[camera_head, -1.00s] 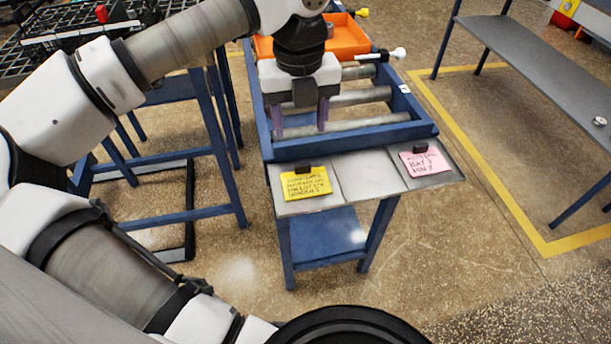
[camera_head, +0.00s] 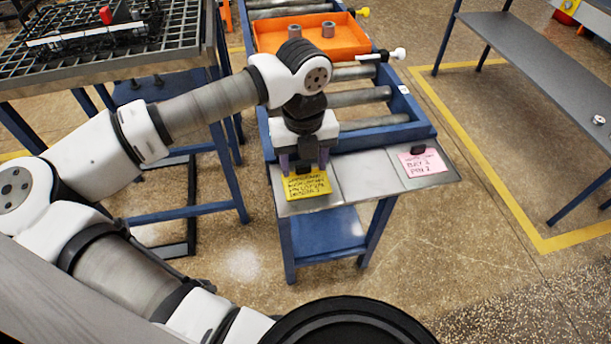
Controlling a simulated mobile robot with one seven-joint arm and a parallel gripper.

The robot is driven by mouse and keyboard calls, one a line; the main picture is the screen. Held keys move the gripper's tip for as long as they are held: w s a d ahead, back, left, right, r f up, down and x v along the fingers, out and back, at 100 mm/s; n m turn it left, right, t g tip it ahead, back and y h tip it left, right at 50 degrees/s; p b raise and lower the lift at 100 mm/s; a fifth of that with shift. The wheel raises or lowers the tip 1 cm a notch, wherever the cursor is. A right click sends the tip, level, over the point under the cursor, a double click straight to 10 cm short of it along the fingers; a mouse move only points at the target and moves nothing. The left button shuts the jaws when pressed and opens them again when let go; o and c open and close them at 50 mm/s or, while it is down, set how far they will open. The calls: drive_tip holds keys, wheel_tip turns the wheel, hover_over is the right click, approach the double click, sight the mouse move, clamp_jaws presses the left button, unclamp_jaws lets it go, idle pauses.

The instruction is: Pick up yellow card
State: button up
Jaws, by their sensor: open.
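The yellow card (camera_head: 307,187) lies on the left grey plate at the front end of the blue roller table. It bears dark handwriting, and a small black clip or block sits at its top edge. My gripper (camera_head: 304,167) points down right over the card's upper part, its two purple-tinted fingers apart, one on each side of the black block. The fingers hide part of the card's top edge. I cannot tell whether the fingertips touch the card or plate.
A pink card (camera_head: 423,162) with a black clip lies on the right plate (camera_head: 375,175). Behind are rollers and an orange tray (camera_head: 345,38) holding two grey cylinders. A grid-topped table (camera_head: 60,60) stands left, a grey bench (camera_head: 540,70) right.

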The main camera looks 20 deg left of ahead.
drive_tip(key=c, duration=1)
drive_tip(key=shift+c, duration=0.2)
